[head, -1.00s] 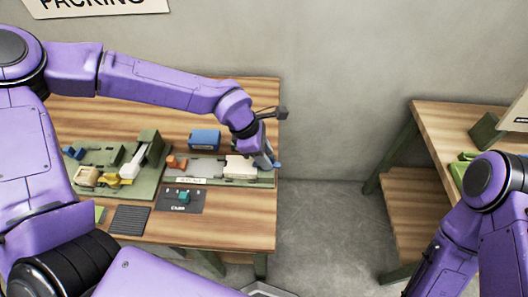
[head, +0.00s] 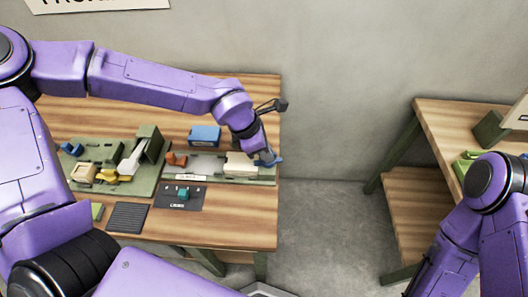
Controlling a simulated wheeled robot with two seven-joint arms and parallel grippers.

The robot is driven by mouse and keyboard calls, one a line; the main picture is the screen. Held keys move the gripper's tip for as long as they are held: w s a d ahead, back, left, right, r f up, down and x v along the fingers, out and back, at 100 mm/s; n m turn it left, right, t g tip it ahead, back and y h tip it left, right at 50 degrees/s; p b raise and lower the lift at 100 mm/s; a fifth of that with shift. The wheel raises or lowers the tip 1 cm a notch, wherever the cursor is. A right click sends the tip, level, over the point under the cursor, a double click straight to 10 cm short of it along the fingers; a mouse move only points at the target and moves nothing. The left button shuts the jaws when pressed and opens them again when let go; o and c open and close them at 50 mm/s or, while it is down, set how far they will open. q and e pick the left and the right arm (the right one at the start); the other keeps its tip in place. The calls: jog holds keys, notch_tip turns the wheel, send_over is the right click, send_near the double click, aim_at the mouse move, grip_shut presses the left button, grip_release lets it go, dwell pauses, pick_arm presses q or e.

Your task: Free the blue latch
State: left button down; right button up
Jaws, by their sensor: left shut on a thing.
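The blue latch (head: 279,160) is a small blue piece at the right end of a long green fixture (head: 216,181) on the wooden table. The fixture also carries a cream block (head: 241,166), an orange piece (head: 177,159) and a grey plate. My left gripper (head: 268,158) points down at the right end of the fixture and is shut on the blue latch. Its fingers hide part of the latch. My right arm is at the right of the view, and its gripper is out of the picture.
A blue box (head: 205,135) stands behind the fixture. A green board (head: 140,187) with yellow, cream, white and blue parts lies left. A dark pad (head: 129,218) and a dark panel with a teal piece (head: 184,193) lie in front. A second table (head: 420,190) stands right.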

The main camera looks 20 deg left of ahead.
pick_arm(q)
jog(key=n+b, duration=0.1)
jog(key=n+t+y+b, duration=0.1)
jog(key=n, duration=0.1)
jog(key=shift+s+d+f+n+b, duration=0.15)
jog(key=shift+s+f+n+b, duration=0.05)
jog(key=shift+f+n+b, duration=0.15)
jog(key=n+y+b, duration=0.1)
jog(key=n+b, duration=0.1)
jog(key=n, duration=0.1)
jog(key=shift+n+t, duration=0.25)
jog(key=shift+t, duration=0.05)
jog(key=n+y+b, duration=0.1)
jog(key=n, duration=0.1)
jog(key=n+y+b, duration=0.1)
jog(key=n, duration=0.1)
jog(key=shift+s+d+b, duration=0.1)
jog(key=shift+d+b, duration=0.1)
jog(key=shift+b, duration=0.2)
jog(key=shift+r+n+y+b, duration=0.15)
jog(key=shift+n+y+b, duration=0.55)
jog(key=shift+n, duration=1.3)
jog(key=c, duration=1.2)
grip_release()
jog(key=shift+o, duration=0.2)
jog(key=shift+d+r, duration=0.1)
jog(key=shift+r, duration=0.05)
